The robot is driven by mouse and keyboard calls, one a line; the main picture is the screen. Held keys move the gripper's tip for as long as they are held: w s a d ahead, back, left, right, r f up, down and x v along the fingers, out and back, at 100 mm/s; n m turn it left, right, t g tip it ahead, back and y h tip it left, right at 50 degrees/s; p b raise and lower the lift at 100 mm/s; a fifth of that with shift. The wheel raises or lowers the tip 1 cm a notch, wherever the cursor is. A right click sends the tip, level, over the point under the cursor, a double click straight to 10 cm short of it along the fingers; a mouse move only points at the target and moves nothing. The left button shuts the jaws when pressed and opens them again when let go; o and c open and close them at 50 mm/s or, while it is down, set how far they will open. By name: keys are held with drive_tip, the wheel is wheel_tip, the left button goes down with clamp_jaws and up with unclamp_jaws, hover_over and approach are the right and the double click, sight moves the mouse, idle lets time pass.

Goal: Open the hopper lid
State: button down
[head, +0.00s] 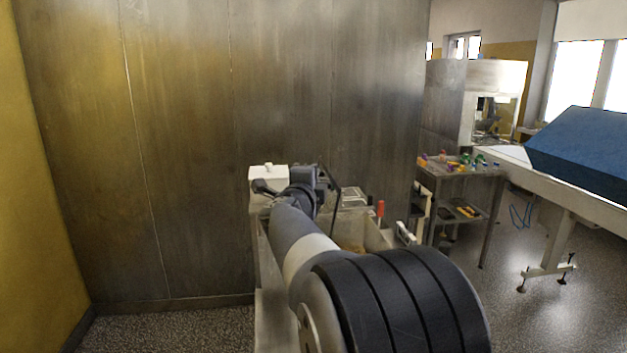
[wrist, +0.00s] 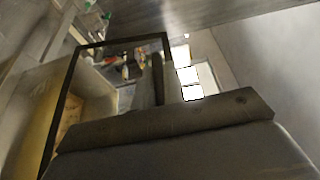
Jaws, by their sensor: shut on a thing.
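The hopper (head: 376,238) is a pale open-topped bin by the steel wall in the head view, partly hidden behind my arm. Something yellowish-brown lies inside it. A thin dark frame, which looks like the lid's edge (head: 334,188), stands steeply tilted at the hopper. In the wrist view the dark lid frame (wrist: 120,41) rises in front of me, and the hopper's inside (wrist: 80,105) shows through it. My gripper (head: 320,180) is at this frame and shut on it, apparently at its edge. The fingertips and the exact contact are hidden.
A white box (head: 268,174) stands left of my gripper. A red-handled part (head: 381,208) rises at the right of the hopper. Further right are a steel cart (head: 445,174) with small coloured items and a machine with a blue cover (head: 585,150). The floor at left is clear.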

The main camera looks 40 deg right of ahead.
drive_tip(key=w+a+f+n+t+b, duration=0.1)
drive_tip(key=w+a+f+n+b, duration=0.1)
drive_tip(key=a+n, duration=0.3)
drive_tip(key=shift+w+a+t+h+b, duration=0.3)
drive_tip(key=shift+w+h+b, duration=0.1)
drive_tip(key=shift+b, duration=0.15)
drive_tip(key=c, duration=1.6)
unclamp_jaws()
drive_tip(key=shift+o, duration=0.5)
drive_tip(key=shift+s, duration=0.1)
